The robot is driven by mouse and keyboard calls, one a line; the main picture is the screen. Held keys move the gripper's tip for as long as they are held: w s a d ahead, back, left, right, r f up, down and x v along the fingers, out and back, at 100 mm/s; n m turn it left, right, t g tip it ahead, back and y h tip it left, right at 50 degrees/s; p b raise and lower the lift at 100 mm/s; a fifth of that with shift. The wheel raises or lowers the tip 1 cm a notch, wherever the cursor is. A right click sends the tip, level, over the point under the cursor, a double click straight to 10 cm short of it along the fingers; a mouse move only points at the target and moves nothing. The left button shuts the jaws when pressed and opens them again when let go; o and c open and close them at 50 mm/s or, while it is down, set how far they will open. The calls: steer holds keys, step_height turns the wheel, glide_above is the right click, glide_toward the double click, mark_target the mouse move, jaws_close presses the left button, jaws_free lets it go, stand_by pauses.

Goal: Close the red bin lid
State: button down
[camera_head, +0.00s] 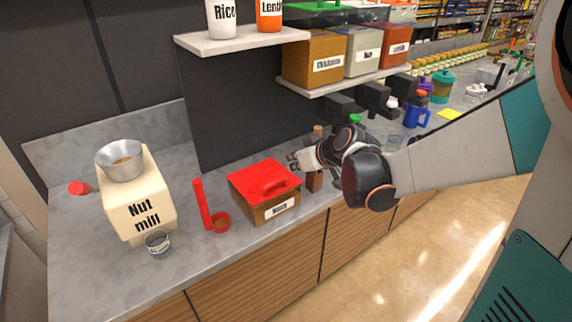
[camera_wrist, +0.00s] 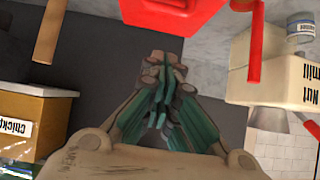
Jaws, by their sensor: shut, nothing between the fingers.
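The red bin lid (camera_head: 264,179) lies over the top of a brown bin (camera_head: 264,211) with a white label, on the grey counter. A raised handle (camera_head: 275,186) shows on the lid. I see no clear gap between lid and bin. My gripper (camera_head: 294,161) is just right of and slightly beyond the lid, above the counter, shut and empty. In the wrist view my gripper's fingers (camera_wrist: 160,62) are together, and the red lid (camera_wrist: 172,14) is cut off by the top edge. Whether fingers and lid touch is unclear.
Further left stands the nut mill (camera_head: 139,205) with a glass jar (camera_head: 157,243). A wooden mill (camera_head: 315,182) is beside my gripper. A shelf (camera_head: 345,84) overhangs the back.

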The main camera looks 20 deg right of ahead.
steer(key=b, duration=0.2)
glide_above(275, 181)
steer(key=s, duration=0.1)
step_height(275, 181, down, 6)
steer(key=shift+s+d+f, duration=0.1)
steer(key=shift+d+f, duration=0.1)
steer(key=shift+f, duration=0.35)
steer(key=shift+d+f, duration=0.2)
steer(key=shift+f, duration=0.35)
steer(key=shift+f+b, duration=0.4)
steer(key=shift+f, duration=0.25)
steer(key=shift+s+f+b, duration=0.15)
steer(key=shift+f+b, duration=0.45)
steer(key=shift+f, duration=0.1)
steer(key=shift+s+f+b, duration=0.15)
steer(key=shift+f+b, duration=0.45)
steer(key=shift+f, duration=0.05)
steer(key=shift+r, duration=0.15)
